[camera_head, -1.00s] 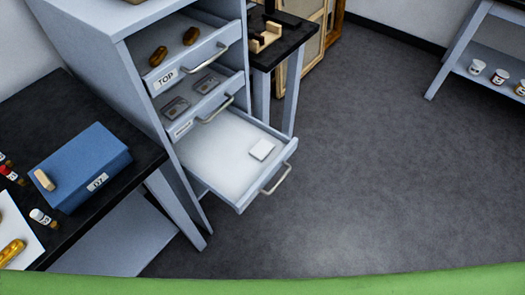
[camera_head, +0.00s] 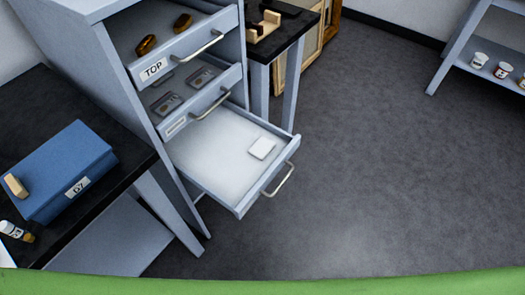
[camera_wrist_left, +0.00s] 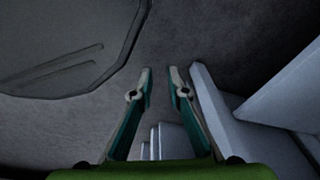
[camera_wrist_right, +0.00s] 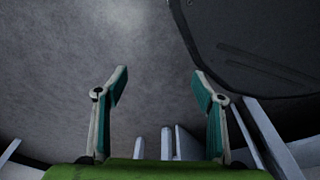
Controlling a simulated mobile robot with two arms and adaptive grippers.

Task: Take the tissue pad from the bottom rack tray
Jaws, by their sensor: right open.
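The white tissue pad (camera_head: 262,148) lies flat near the front right of the bottom rack tray (camera_head: 205,165), which is pulled out of the grey rack. The tray has a metal handle (camera_head: 280,181) on its front. Neither gripper shows in the head view. In the left wrist view my left gripper (camera_wrist_left: 160,71) has a narrow gap between its fingertips, with nothing between them. In the right wrist view my right gripper (camera_wrist_right: 160,73) is wide open and empty over grey floor. The pad shows in neither wrist view.
Above it, the TOP tray (camera_head: 190,42) holds two brown items and the middle tray (camera_head: 205,100) holds two flat grey pieces. A black table with a blue box (camera_head: 60,170) stands left. A shelf with small jars (camera_head: 503,70) stands far right. The floor (camera_head: 370,180) between is open.

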